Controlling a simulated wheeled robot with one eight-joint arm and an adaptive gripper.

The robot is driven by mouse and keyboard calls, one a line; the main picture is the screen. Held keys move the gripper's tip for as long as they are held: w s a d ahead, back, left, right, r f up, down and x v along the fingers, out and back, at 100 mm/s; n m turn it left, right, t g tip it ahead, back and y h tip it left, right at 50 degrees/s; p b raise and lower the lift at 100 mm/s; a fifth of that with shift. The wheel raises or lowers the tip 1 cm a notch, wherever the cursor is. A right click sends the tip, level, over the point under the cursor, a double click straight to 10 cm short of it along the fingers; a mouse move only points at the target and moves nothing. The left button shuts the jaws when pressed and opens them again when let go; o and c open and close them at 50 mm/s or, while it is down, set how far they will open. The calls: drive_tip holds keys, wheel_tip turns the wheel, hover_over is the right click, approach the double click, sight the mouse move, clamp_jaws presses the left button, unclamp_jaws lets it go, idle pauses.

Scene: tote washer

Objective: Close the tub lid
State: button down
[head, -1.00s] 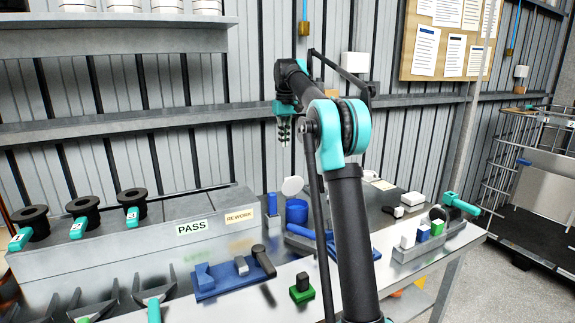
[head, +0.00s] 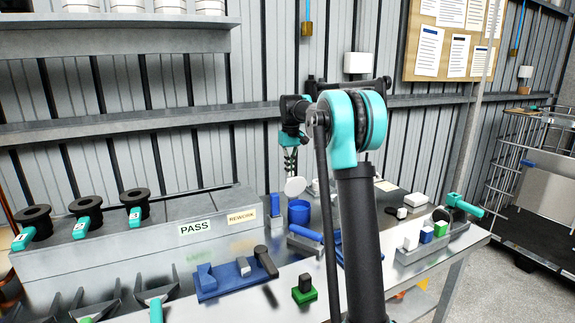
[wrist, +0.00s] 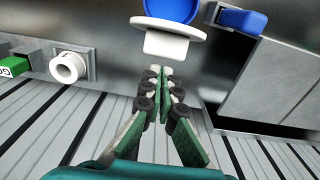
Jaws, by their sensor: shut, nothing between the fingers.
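The blue tub (head: 299,213) stands on the metal table, and its white round lid (head: 295,186) is open, tilted up at the tub's back. In the wrist view the blue tub (wrist: 174,9) is at the top edge, with the white lid (wrist: 168,38) seen nearly edge-on below it. My gripper (head: 290,170) points down just above and behind the lid, on the wall side. Its fingertips (wrist: 163,74) are together and empty, close to the lid. I cannot tell whether they touch it.
A blue block (head: 275,205) stands left of the tub, and a blue-handled tool (head: 305,232) lies in front. A grey tray (head: 432,240) with small blocks is on the right. The PASS/REWORK bench (head: 150,240) is on the left; the ribbed wall is behind.

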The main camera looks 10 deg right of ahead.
sight(297, 178)
drive_tip(key=shift+s+f, duration=0.1)
drive_tip(key=shift+s, duration=0.15)
drive_tip(key=shift+d, duration=0.1)
drive_tip(key=shift+s+t, duration=0.3)
drive_tip(key=shift+t, duration=0.1)
drive_tip(key=shift+s+d, duration=0.15)
drive_tip(key=shift+s, duration=0.05)
drive_tip(key=shift+s+d+t+y, duration=0.15)
drive_tip(key=shift+s+t+y, duration=0.1)
drive_tip(key=shift+s+t, duration=0.3)
drive_tip(key=shift+s+d+t+y, duration=0.15)
drive_tip(key=shift+s+t+y, duration=0.1)
drive_tip(key=shift+s+t, duration=0.3)
drive_tip(key=shift+s+d+f, duration=0.1)
drive_tip(key=shift+s+d, duration=0.1)
drive_tip(key=shift+s, duration=0.35)
drive_tip(key=shift+s+d+f, duration=0.1)
drive_tip(key=shift+s+d, duration=0.1)
drive_tip(key=shift+s, duration=0.3)
